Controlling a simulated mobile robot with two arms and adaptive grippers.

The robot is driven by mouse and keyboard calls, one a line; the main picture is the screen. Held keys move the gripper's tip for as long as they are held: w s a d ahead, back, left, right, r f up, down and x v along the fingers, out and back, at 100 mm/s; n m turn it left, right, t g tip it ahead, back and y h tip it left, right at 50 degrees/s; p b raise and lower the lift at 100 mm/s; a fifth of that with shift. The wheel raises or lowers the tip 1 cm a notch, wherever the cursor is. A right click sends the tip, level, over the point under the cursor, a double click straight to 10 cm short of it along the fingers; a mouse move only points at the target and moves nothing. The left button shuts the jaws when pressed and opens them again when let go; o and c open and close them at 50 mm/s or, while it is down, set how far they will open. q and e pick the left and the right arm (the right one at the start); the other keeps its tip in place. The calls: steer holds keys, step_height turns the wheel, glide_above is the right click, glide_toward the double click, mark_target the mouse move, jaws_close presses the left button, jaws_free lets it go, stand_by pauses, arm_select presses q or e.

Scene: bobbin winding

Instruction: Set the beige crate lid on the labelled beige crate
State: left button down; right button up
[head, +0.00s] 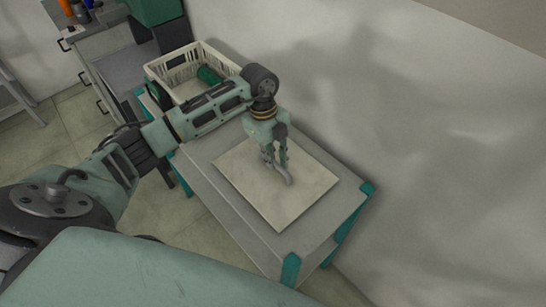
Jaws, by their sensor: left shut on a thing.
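The beige crate lid (300,205) is a flat, pale square panel over the grey top of a small table. I cannot tell whether it rests on the table or is slightly raised. My left gripper (278,172) points down over the middle of the lid and is shut on it, at a small grey handle-like part; the fingers partly hide the contact. The beige crate (216,58) has slatted walls, is open on top and stands at the table's far left end, with a green item (208,75) inside. My left arm hides its near side, and no label shows. My right gripper is out of view.
The grey table (225,195) has teal corner legs and stands against a pale wall (430,140). A drawer cabinet (95,50) with small items and a green box (155,10) are at the upper left. Tiled floor shows at the left.

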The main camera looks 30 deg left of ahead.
arm_select(q)
steer(key=shift+r+p, duration=2.2)
steer(key=shift+r, duration=0.45)
steer(key=shift+f, duration=0.1)
